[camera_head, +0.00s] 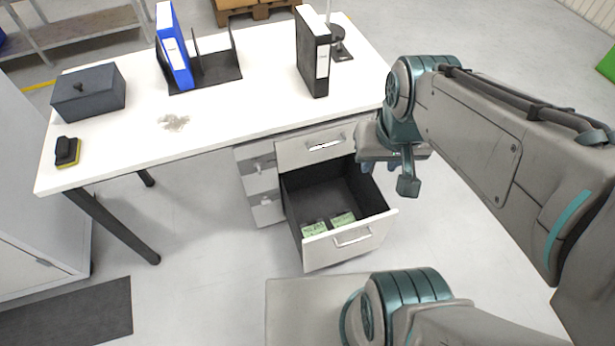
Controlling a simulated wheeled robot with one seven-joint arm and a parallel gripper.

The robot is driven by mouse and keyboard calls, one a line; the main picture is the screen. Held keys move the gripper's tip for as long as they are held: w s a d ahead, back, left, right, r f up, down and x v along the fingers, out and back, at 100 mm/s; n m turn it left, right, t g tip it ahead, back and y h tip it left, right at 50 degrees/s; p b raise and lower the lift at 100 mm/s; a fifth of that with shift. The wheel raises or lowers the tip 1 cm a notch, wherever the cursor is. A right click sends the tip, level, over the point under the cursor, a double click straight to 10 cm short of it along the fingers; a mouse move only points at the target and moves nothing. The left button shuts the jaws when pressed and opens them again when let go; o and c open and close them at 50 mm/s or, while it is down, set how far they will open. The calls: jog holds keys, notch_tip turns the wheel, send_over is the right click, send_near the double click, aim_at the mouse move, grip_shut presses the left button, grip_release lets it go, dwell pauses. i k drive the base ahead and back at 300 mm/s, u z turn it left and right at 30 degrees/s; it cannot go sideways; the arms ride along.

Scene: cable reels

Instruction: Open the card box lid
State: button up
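The card box (89,95) is a dark grey box with a small dark knob on its lid. It stands on the left part of the white desk, and its lid is shut. My gripper (388,176) is right of the desk, near the open drawer and far from the box. Its two fingers look spread apart with nothing between them. The fingers are partly hidden by the gripper body.
A desk drawer (377,217) is pulled out, with green-and-white packs (343,220) inside. On the white desk (225,117) are a black-and-yellow eraser (67,151), grey scraps (173,122), a blue binder (173,48) in a black rack and a black binder (312,55).

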aim_at(99, 78)
jog(key=u, duration=2.2)
jog(key=i, duration=1.35)
jog(key=z, duration=0.6)
jog(key=i, duration=0.55)
jog(key=z, duration=0.5)
